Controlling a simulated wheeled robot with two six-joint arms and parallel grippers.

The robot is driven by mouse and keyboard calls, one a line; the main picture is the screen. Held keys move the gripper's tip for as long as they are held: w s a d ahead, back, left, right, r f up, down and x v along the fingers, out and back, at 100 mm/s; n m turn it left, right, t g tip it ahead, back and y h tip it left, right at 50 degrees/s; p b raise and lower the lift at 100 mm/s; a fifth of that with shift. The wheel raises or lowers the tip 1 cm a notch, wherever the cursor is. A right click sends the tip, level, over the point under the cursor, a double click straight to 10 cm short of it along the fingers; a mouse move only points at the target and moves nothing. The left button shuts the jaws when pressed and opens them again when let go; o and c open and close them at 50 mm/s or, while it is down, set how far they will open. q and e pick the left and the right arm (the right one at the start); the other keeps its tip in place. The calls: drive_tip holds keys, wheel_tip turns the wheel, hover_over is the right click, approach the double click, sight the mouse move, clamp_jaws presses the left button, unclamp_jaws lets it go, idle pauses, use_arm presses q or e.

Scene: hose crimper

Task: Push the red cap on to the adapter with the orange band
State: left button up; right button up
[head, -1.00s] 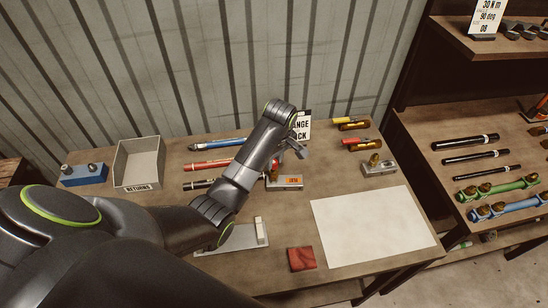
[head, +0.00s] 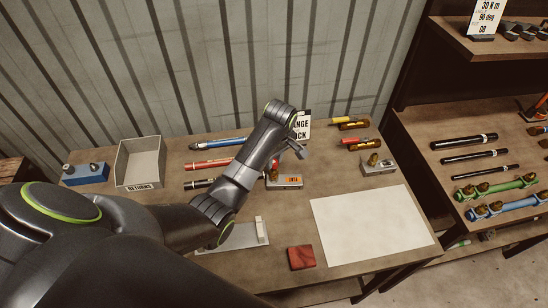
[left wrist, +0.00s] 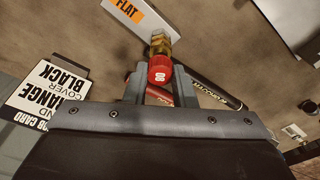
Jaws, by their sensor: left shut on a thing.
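My left gripper (left wrist: 160,92) is shut on the red cap (left wrist: 161,70), which sits between its fingertips in the left wrist view. Just beyond the cap is a brass adapter (left wrist: 160,42) by a grey block labelled FLAT (left wrist: 128,18). The cap and adapter overlap in this view, and I cannot tell how far the cap is on. The orange label shows clearly; a band on the adapter is not distinct. In the head view, the block (head: 290,184) stands mid-table beneath my left gripper, which my arm mostly hides. My right gripper is not in view.
A second grey block (head: 379,168) with a brass fitting stands to the right. A RETURNS bin (head: 139,163) and a blue block (head: 85,174) are at the left. A white sheet (head: 373,228) and a red square (head: 301,257) lie in front. Pens and tools lie behind.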

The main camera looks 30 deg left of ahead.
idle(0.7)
use_arm(q)
drive_tip(key=shift+s+f+b, duration=0.1)
drive_tip(key=shift+f+b, duration=0.5)
drive_tip(key=shift+f, duration=0.7)
drive_tip(key=o, duration=1)
